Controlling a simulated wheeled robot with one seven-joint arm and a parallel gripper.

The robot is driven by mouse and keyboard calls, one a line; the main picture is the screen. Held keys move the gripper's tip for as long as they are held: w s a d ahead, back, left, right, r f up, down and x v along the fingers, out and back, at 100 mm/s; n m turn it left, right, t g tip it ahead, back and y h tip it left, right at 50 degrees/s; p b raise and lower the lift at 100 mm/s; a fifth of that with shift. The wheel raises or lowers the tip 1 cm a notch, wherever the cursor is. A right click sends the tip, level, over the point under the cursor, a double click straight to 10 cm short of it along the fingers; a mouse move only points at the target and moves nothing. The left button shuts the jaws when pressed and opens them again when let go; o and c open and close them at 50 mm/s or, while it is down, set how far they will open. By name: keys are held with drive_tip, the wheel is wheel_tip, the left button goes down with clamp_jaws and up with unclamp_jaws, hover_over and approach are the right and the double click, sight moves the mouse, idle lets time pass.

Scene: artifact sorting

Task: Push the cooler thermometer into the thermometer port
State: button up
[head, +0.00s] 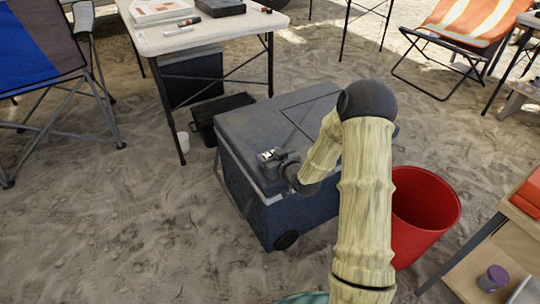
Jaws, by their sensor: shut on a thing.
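The cooler (250,120) is a large blue-grey box with a flat shut lid, standing on the sand in the middle of the head view. My gripper (270,160) is at the left part of the lid, low over its surface. It is shut on a small white and dark thing, which looks like the cooler thermometer (267,155). My dark gripper body hides part of it. I cannot make out the thermometer port, nor whether the thermometer touches the lid or sits in an opening.
A red bucket (425,215) stands right of the cooler. A white folding table (220,30) and a dark open crate (207,128) are behind it. A blue chair (40,50) is at left, an orange chair (470,30) at back right. Sand at front left is clear.

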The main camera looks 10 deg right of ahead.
drive_tip(key=shift+f, duration=0.4)
drive_tip(key=o, duration=1.1)
drive_tip(key=shift+c, duration=0.2)
drive_tip(key=p+v, duration=0.9)
drive_tip(key=v, duration=0.8)
drive_tip(key=shift+s, duration=0.25)
drive_tip(key=shift+r, duration=0.1)
